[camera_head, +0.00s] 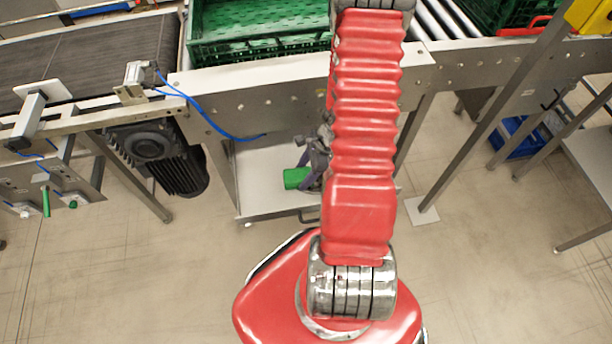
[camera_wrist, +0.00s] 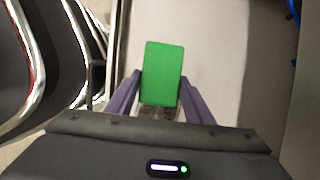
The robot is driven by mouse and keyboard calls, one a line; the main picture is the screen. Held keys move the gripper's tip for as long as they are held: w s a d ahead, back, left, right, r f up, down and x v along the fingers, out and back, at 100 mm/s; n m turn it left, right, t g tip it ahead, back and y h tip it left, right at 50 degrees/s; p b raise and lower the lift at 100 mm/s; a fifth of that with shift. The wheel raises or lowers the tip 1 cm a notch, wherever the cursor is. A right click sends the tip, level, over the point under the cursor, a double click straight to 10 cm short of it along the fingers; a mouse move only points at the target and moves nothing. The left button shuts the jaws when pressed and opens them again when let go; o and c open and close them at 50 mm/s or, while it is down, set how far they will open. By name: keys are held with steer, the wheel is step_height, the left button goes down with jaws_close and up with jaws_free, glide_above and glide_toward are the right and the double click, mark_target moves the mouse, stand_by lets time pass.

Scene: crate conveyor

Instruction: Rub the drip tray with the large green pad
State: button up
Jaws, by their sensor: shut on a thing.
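The large green pad (camera_wrist: 163,73) is between the two purple fingers of my gripper (camera_wrist: 160,98) in the wrist view. My gripper is shut on it. In the head view the green pad (camera_head: 297,178) shows left of my arm, low under the conveyor frame. The drip tray (camera_head: 262,170) is a pale, flat tray below the conveyor, and the pad is over it. In the wrist view the tray surface (camera_wrist: 215,45) lies behind the pad. I cannot tell whether the pad touches the tray. My red arm hides the tray's right part in the head view.
The conveyor's metal side rail (camera_head: 260,88) runs above the tray. A dark motor (camera_head: 160,155) hangs left of it, and a blue cable (camera_head: 215,125) droops over the frame. Green crates (camera_head: 258,52) stand on top. A metal leg (camera_head: 415,130) is at right. The foreground floor is open.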

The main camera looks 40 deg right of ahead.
mark_target(299, 174)
steer(key=shift+r, duration=1.45)
